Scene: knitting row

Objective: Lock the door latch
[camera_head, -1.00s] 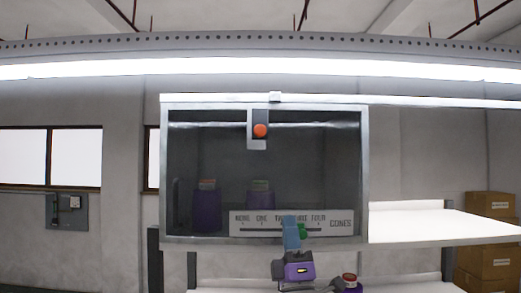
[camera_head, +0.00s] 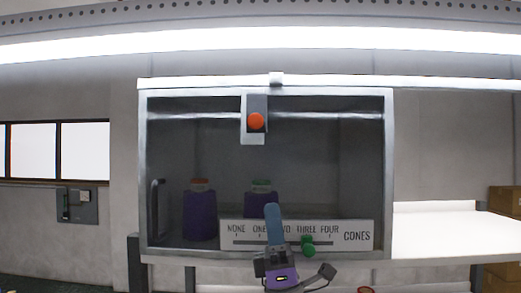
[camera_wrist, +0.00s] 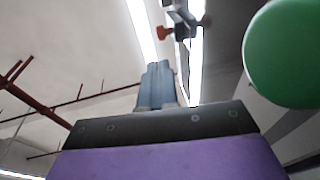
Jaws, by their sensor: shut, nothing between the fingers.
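The cabinet door is a dark glass pane in a metal frame (camera_head: 389,160), and it looks closed. A red-orange knob (camera_head: 256,121) on a grey plate hangs at its top middle. It looks like the latch, but I cannot tell whether it is locked. An orange knob on a grey block (camera_wrist: 165,33) shows high in the wrist view. My gripper (camera_head: 271,208) is shut and empty, with blue fingers pointing up. It is below the orange knob, in front of the cone scale and apart from the knob. My fingers (camera_wrist: 158,66) also show upright in the wrist view.
A white scale (camera_head: 358,237) marked NONE to FOUR CONES has a green knob (camera_head: 307,244) just right of my gripper; the green knob (camera_wrist: 288,54) looms close in the wrist view. Purple cones (camera_head: 200,216) stand behind the glass. A dark handle (camera_head: 155,208) is at left.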

